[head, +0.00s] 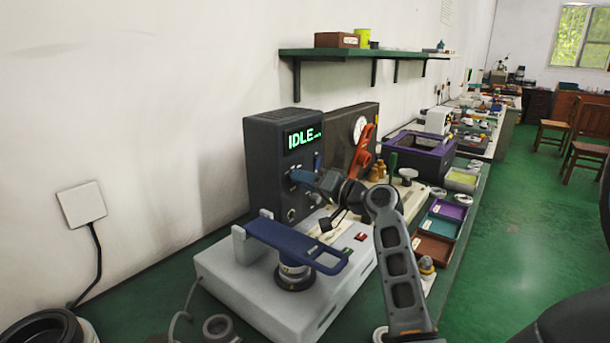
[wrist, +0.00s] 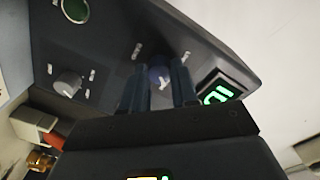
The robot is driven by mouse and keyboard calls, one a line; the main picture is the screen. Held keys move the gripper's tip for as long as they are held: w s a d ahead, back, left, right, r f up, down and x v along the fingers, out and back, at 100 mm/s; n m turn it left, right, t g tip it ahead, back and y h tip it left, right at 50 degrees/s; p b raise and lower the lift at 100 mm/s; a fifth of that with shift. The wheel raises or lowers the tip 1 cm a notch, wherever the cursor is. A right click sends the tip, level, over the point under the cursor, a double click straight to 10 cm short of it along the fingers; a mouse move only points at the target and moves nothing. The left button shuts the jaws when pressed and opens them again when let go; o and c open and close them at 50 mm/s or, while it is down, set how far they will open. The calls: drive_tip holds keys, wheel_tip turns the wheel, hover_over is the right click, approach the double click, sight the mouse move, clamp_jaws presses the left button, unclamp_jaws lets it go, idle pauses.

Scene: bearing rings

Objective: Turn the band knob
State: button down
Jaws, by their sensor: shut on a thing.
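The instrument box (head: 262,165) stands against the wall, its lit display (head: 303,138) reading IDLE. In the wrist view, a round blue knob (wrist: 159,77) with a white pointer mark sits on the box's dark panel, beside the green display (wrist: 217,93). My gripper (wrist: 159,88) is shut on this blue knob, one finger on each side. A grey knob (wrist: 68,84) sits apart from the fingers on the same panel. The knob labels are too small to read, so I cannot tell which says band. In the head view my gripper (head: 297,178) is at the panel front, hiding part of it.
A grey machine base (head: 225,275) with a blue arm-like bar (head: 290,240) stands in front of the box. A dark block with a dial gauge (head: 360,130) and a red lever (head: 364,145) is to the right. Trays (head: 437,230) line the bench edge. A green shelf (head: 350,53) hangs above.

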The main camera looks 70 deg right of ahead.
drive_tip(key=shift+m+p, duration=0.65)
drive_tip(key=shift+m, duration=0.55)
drive_tip(key=c, duration=0.9)
unclamp_jaws()
drive_tip(key=shift+o, duration=0.2)
drive_tip(key=b+v, duration=0.1)
drive_tip(key=v, duration=0.7)
